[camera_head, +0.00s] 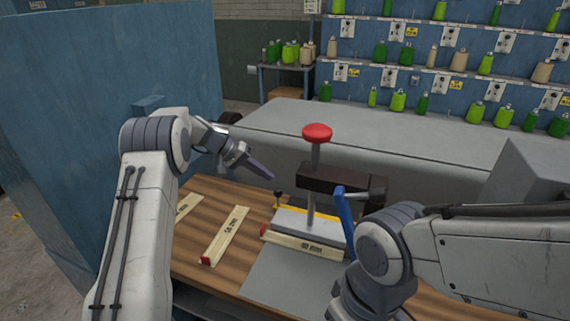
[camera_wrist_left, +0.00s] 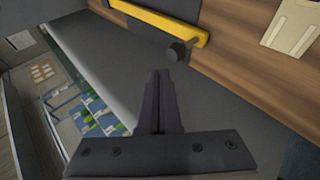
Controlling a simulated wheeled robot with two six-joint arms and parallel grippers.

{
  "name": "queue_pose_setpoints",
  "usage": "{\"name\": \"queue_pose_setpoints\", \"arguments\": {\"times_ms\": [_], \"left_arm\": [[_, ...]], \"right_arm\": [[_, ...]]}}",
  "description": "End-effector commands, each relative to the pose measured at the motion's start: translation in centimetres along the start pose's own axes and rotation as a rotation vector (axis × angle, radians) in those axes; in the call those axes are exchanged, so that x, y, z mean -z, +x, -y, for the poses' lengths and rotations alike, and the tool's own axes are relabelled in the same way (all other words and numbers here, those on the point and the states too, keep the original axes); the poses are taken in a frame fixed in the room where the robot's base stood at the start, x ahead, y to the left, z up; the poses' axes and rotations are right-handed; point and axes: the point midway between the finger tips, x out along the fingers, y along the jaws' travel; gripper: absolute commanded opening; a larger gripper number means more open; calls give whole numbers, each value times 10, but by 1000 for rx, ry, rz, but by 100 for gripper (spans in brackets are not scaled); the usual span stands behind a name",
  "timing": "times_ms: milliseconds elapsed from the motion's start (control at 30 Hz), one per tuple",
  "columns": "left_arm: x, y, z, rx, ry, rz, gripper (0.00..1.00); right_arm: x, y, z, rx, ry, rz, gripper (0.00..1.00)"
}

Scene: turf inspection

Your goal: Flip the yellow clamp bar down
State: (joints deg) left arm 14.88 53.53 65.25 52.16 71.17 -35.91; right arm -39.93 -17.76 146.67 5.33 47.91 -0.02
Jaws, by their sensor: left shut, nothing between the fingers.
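The yellow clamp bar (camera_head: 308,213) shows as a thin yellow strip along the back of the grey press bed, partly hidden by the press. Its dark knob (camera_head: 278,196) stands up at the left end. In the left wrist view the yellow bar (camera_wrist_left: 160,20) runs across the top with the dark knob (camera_wrist_left: 179,51) at its end. My left gripper (camera_head: 265,173) is shut and empty, above and behind the knob, apart from it. Its closed fingers also show in the left wrist view (camera_wrist_left: 160,78), pointing toward the knob. My right gripper is out of view.
The press has a red top knob (camera_head: 317,132), a dark head (camera_head: 328,180) and a blue lever (camera_head: 345,218). Labelled wooden strips lie on the table, one to the left (camera_head: 225,236) and one before the press (camera_head: 304,245). A grey counter (camera_head: 390,130) stands behind.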

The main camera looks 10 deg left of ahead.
Motion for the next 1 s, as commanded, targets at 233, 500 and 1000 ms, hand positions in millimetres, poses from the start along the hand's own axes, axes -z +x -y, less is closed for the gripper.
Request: {"name": "queue_pose_setpoints", "arguments": {"times_ms": [233, 500, 1000], "left_arm": [[2, -61, 5, -1, 2, -8, 0], [2, -96, 6, -2, 2, -5, 0], [2, -100, 5, -3, 2, -4, 0]], "right_arm": [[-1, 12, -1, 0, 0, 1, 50], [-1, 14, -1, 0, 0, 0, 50], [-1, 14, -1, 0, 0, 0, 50]]}}
